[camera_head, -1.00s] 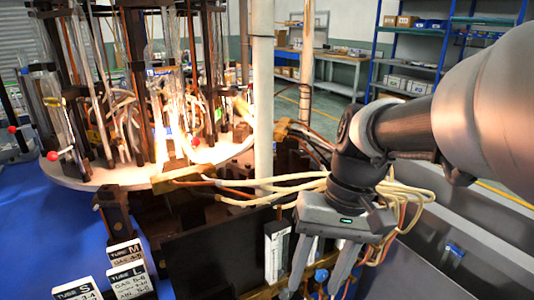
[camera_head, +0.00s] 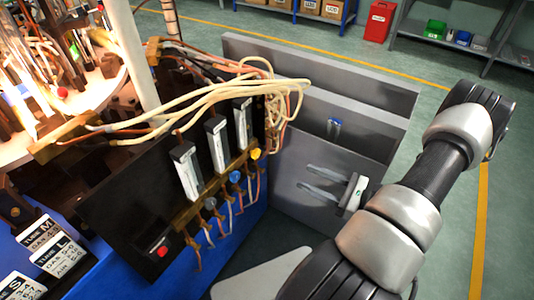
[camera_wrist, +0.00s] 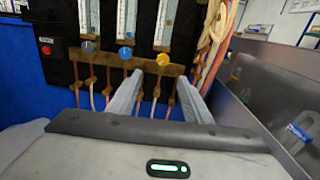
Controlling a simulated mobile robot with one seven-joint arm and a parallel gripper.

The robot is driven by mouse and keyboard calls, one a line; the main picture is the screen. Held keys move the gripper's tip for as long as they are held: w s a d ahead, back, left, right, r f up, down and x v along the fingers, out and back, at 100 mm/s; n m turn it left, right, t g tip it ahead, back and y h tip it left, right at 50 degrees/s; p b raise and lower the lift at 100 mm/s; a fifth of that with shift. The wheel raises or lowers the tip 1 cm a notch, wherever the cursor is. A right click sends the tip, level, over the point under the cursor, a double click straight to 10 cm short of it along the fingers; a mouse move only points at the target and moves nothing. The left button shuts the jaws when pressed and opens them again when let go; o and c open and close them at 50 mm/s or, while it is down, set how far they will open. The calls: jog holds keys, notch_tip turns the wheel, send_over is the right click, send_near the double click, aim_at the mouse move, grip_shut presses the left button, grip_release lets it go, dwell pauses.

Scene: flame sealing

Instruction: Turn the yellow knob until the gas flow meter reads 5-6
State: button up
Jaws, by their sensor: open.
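The yellow knob (camera_head: 256,154) sits low on the black panel, under the rightmost flow meter (camera_head: 243,122). I cannot read that meter's level. A blue knob (camera_head: 235,177) and a grey knob (camera_head: 210,203) sit under the other two meters. My gripper (camera_head: 306,179) is open and empty, to the right of the panel, its fingers pointing at it. In the wrist view the yellow knob (camera_wrist: 163,60) appears just beyond the open fingertips (camera_wrist: 160,78), roughly centred between them. The fingers do not touch it.
Pale hoses (camera_head: 215,95) loop over the panel's top and right edge. Thin tubes hang below the knobs. A red button (camera_head: 162,251) is at the panel's lower left. Grey metal panels (camera_head: 320,90) stand behind my gripper. Label cards (camera_head: 62,255) stand at left.

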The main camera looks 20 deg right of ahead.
jog(key=b, duration=0.2)
send_near(258, 154)
jog(key=shift+m+h, duration=0.4)
jog(key=x, duration=0.7)
jog(key=shift+w+a+r, duration=0.15)
jog(key=shift+w+a, duration=0.05)
jog(key=shift+a, duration=0.2)
